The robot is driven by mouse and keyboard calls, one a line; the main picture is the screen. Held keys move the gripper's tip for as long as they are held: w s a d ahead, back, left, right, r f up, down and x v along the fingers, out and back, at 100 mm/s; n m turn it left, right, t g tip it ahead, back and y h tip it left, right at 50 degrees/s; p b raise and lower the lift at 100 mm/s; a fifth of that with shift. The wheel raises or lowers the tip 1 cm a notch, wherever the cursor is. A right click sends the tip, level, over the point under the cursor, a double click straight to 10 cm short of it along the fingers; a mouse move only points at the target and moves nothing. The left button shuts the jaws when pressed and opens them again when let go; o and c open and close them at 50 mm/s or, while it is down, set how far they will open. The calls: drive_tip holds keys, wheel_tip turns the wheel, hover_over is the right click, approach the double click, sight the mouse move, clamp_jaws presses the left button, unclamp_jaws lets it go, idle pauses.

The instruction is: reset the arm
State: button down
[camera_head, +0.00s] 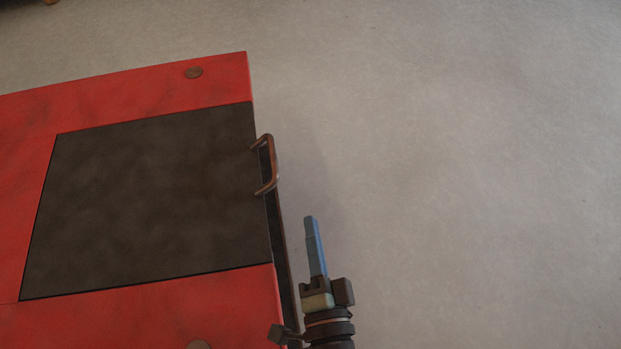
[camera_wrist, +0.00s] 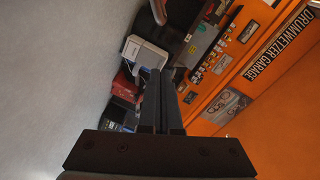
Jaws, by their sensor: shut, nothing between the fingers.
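My gripper (camera_head: 312,232) shows at the lower middle of the head view, beside the right edge of a red lift. It is shut and empty, with its bluish fingers pointing up the picture, away from me. Bare floor lies around the fingertips, which are apart from the lift and its handle. In the wrist view the two dark fingers (camera_wrist: 161,78) lie side by side and point toward a cluttered wall area.
The red lift (camera_head: 215,92) has a dark panel (camera_head: 150,200) and a metal handle (camera_head: 270,165) on its right side. Open grey floor (camera_head: 460,170) fills the right. The wrist view shows an orange wall (camera_wrist: 265,75) with a garage sign (camera_wrist: 278,42) and a white box (camera_wrist: 145,52).

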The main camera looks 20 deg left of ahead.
drive_tip(key=shift+s+d, duration=0.2)
drive_tip(key=shift+r, duration=0.1)
